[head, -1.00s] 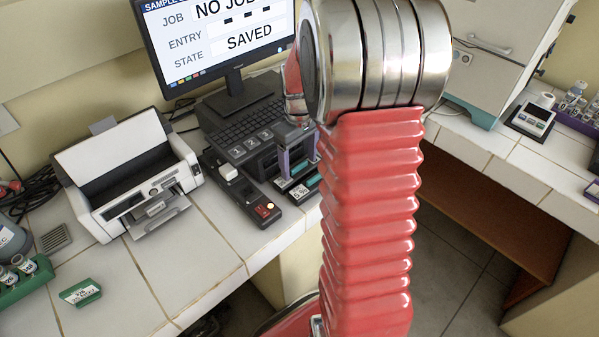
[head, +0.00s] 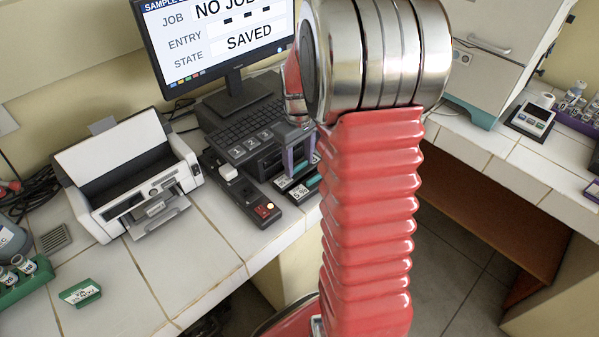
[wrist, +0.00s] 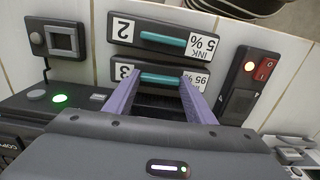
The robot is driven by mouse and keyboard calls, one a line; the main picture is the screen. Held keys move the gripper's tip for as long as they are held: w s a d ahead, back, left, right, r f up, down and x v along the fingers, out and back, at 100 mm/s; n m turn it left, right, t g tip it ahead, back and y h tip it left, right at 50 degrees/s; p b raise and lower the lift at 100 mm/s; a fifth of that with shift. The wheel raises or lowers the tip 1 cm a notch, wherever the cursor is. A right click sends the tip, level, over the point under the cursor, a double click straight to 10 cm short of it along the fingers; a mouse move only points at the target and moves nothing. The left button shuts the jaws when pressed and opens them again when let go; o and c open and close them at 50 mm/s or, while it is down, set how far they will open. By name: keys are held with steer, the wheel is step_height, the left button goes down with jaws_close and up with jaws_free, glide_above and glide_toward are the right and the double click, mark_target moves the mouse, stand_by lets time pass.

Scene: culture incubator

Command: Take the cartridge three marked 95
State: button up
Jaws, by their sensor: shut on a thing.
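Cartridge three (wrist: 120,72) shows in the wrist view as a dark front with a teal handle, a white label "3" and a label reading 95 %. My gripper (wrist: 158,80) has its two purple fingers on either side of that handle, shut on it. In the head view my gripper (head: 301,166) reaches down at the front of the dark unit, with the arm hiding part of it. Cartridge two (wrist: 160,38), marked INK 5 %, lies beside it with its own teal handle. I cannot tell how far cartridge three sits in its slot.
A switch box (wrist: 250,84) with a red rocker and an orange light is close on the right in the wrist view. A printer (head: 130,175) and a monitor (head: 215,40) stand near on the counter. A green block (head: 80,293) lies at the left front.

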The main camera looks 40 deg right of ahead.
mark_target(300, 166)
steer(key=shift+r, duration=0.1)
step_height(300, 166, up, 10)
stand_by(0.6)
steer(key=shift+s, duration=0.15)
stand_by(0.5)
